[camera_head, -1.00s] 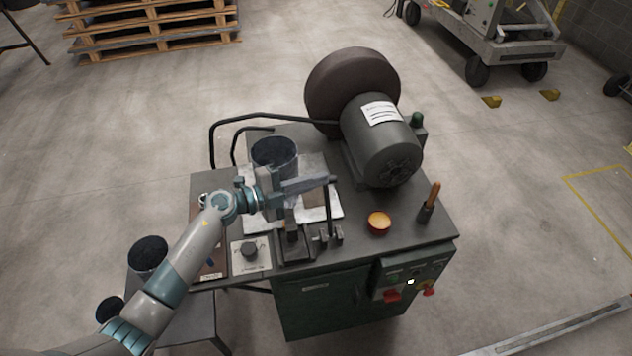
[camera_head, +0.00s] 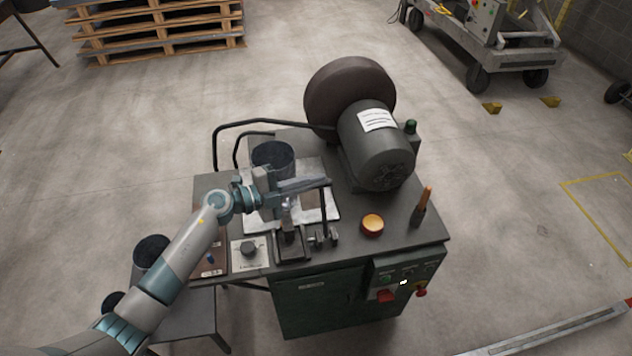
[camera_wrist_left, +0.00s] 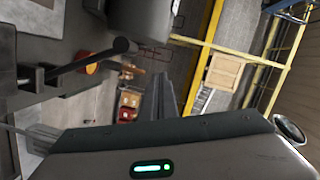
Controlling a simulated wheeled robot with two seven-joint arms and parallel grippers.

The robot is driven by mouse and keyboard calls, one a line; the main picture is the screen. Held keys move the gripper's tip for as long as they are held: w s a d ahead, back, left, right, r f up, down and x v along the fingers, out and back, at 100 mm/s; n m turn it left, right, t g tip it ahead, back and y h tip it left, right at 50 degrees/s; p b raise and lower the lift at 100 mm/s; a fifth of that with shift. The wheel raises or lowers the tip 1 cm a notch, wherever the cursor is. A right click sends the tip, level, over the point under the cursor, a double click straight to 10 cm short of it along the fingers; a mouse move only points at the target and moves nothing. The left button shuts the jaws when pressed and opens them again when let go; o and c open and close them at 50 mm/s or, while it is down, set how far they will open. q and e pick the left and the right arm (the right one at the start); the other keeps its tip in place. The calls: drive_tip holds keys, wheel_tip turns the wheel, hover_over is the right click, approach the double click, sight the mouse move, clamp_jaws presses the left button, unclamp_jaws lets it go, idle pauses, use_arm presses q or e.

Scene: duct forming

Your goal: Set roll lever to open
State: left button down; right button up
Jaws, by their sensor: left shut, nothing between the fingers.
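The roll lever (camera_head: 324,207) is a dark upright rod with a black knob, on the machine table in front of the grey motor. In the left wrist view the lever (camera_wrist_left: 92,61) slants up to its knob, left of my fingers. My left gripper (camera_head: 316,182) is shut and empty, its fingers pointing right at the height of the lever's top. In the head view the fingertips overlap the lever's top; I cannot tell whether they touch. The fingers also show in the left wrist view (camera_wrist_left: 165,97). My right gripper is not in view.
The grey motor (camera_head: 382,150) and large dark wheel (camera_head: 345,88) stand behind the lever. A dark cylindrical container (camera_head: 273,158) is behind my gripper. An orange button (camera_head: 372,224) and orange-handled tool (camera_head: 424,203) are on the right. A control panel (camera_head: 405,272) is on the front.

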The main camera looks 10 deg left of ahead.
use_arm(q)
drive_tip(key=w+b+v, duration=0.1)
drive_tip(key=b+v, duration=0.2)
drive_tip(key=v, duration=0.6)
drive_tip(key=shift+a+r, duration=0.45)
drive_tip(key=shift+a, duration=0.1)
drive_tip(key=shift+s, duration=0.15)
